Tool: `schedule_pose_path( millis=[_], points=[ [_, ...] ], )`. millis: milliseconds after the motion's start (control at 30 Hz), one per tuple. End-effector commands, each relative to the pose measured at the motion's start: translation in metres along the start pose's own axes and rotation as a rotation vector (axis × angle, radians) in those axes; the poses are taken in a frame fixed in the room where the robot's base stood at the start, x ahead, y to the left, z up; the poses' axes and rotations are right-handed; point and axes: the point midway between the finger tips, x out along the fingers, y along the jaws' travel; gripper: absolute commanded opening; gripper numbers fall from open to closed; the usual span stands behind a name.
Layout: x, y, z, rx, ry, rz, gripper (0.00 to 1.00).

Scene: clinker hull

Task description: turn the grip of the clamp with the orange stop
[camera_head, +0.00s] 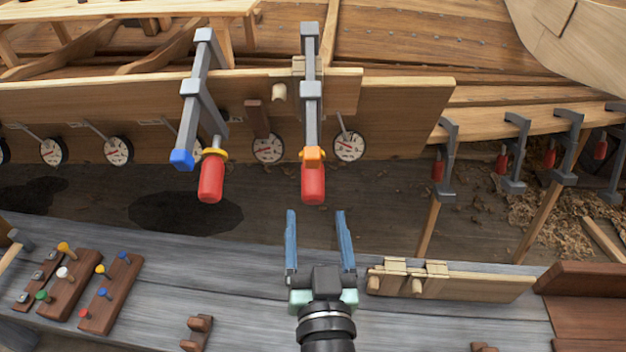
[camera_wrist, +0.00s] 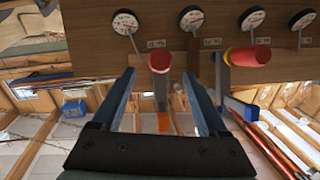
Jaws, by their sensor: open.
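The clamp with the orange stop (camera_head: 313,155) is a grey bar clamp hanging on the hull plank. Its red grip (camera_head: 314,184) hangs at its lower end. In the wrist view, the red grip (camera_wrist: 160,61) appears between my fingertips, with the orange stop (camera_wrist: 163,122) below it. My gripper (camera_head: 316,213) has two blue fingers, open and empty. In the head view the fingertips are just below the grip's end, one to each side; contact cannot be seen. It also shows in the wrist view (camera_wrist: 159,76).
A similar clamp with a blue stop (camera_head: 182,159) and red grip (camera_head: 211,178) hangs to the left. Dial gauges (camera_head: 349,146) line the plank. Smaller clamps (camera_head: 515,150) hang at right. The grey bench (camera_head: 230,270) holds peg boards (camera_head: 110,292) and a wooden block (camera_head: 450,283).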

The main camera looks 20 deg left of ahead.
Motion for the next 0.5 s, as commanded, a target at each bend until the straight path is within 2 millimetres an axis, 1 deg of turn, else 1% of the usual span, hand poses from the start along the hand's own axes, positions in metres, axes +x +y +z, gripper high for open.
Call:
schedule_pose_path(
  millis=[33, 100, 300, 500],
  points=[
    [0.011, 0.000, -0.003, 0.000, 0.002, 0.000, 0.77],
    [0.023, 0.000, -0.003, 0.001, 0.001, -0.001, 0.77],
    [0.055, 0.000, -0.002, 0.001, 0.001, -0.001, 0.77],
    [0.073, 0.000, -0.001, 0.002, 0.001, 0.000, 0.77]
  ],
)
